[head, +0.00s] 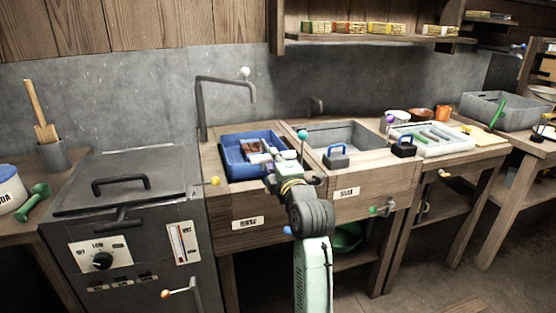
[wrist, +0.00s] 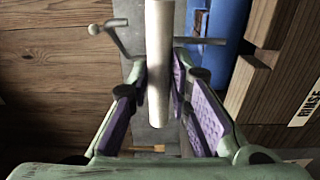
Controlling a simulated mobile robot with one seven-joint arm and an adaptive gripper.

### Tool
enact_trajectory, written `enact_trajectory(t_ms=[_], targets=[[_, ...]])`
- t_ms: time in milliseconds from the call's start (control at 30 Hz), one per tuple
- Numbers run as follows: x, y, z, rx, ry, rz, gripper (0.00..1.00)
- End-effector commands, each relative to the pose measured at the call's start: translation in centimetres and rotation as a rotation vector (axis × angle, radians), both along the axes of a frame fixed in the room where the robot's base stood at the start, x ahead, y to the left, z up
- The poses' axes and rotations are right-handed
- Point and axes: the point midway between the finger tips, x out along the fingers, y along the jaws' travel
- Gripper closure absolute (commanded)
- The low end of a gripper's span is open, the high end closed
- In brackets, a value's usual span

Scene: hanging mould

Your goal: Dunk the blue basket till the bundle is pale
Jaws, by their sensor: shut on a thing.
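A blue open container (head: 232,166), which looks like the blue basket, sits in the left sink, marked RINSE. A brown bundle-like thing (head: 249,146) shows inside it, with pale pieces beside it. My gripper (head: 268,160) is at the container's near right side and partly hides it. In the wrist view, my gripper (wrist: 158,88) is shut on a pale grey rounded bar (wrist: 159,40) between its purple pads. I cannot tell whether the bar belongs to the basket. A blue surface (wrist: 225,28) shows at the upper right there.
A bent tap (head: 203,105) stands behind the left sink. A grey lidded machine (head: 125,180) stands left. A pale tray (head: 440,145) lies right.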

Motion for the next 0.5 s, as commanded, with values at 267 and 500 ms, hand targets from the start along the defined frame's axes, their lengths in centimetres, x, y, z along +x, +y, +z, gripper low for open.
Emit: enact_trajectory(t_ms=[267,500], targets=[[0.2,0.0,-5.2,-0.001,0.017,0.001,0.93],[0.1,0.1,-8.2,-0.001,0.016,0.001,0.93]])
